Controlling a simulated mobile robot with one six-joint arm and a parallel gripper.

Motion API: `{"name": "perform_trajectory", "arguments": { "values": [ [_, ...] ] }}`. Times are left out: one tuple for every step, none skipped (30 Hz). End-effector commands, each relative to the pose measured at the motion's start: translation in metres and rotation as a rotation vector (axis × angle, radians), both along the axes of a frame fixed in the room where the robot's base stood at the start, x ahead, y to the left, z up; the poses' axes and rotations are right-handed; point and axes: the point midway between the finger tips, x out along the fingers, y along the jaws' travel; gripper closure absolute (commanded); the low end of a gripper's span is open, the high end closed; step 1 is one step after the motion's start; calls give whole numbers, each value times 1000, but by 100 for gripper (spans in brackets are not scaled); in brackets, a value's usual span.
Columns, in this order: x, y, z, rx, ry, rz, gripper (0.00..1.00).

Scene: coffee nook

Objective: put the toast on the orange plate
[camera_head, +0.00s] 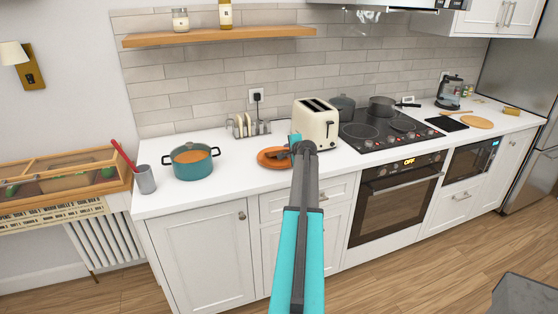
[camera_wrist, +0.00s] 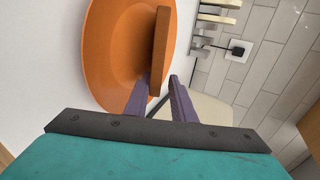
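The orange plate (camera_wrist: 118,50) fills the upper left of the wrist view. In the head view the plate (camera_head: 263,158) lies on the white counter in front of the toaster. The toast (camera_wrist: 161,40) is a brown slab seen edge-on in the wrist view, in front of the plate. My gripper (camera_wrist: 161,80) has its purple fingers close on either side of the toast's near end and appears shut on it. In the head view my gripper (camera_head: 290,153) is at the plate's right side. I cannot tell whether the toast touches the plate.
The cream toaster (camera_head: 315,125) stands close behind my gripper. A toast rack (camera_head: 246,126) with slices is behind the plate. A teal pot (camera_head: 192,163) and grey cup (camera_head: 145,179) stand left. The hob (camera_head: 385,130) is right. Counter between pot and plate is clear.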

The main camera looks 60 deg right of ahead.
Motion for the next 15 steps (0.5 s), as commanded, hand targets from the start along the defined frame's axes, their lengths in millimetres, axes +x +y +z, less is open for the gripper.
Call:
{"name": "perform_trajectory", "arguments": {
  "values": [
    [-1,0,1,0,0,0,77],
    [-1,1,1,0,0,0,77],
    [-3,2,2,0,0,0,77],
    [-4,3,3,0,0,0,77],
    [-5,4,4,0,0,0,77],
    [-7,6,5,0,0,-1,77],
    [-8,7,6,0,0,0,77],
    [-10,9,7,0,0,-1,77],
    [-12,11,9,0,0,-1,77],
    [-14,12,10,0,0,-1,77],
    [-16,13,11,0,0,-1,77],
    [-18,15,13,0,0,-1,77],
    [-19,16,14,0,0,-1,77],
    [-21,18,15,0,0,-1,77],
    [-23,19,16,0,0,-2,77]
  ]
}}
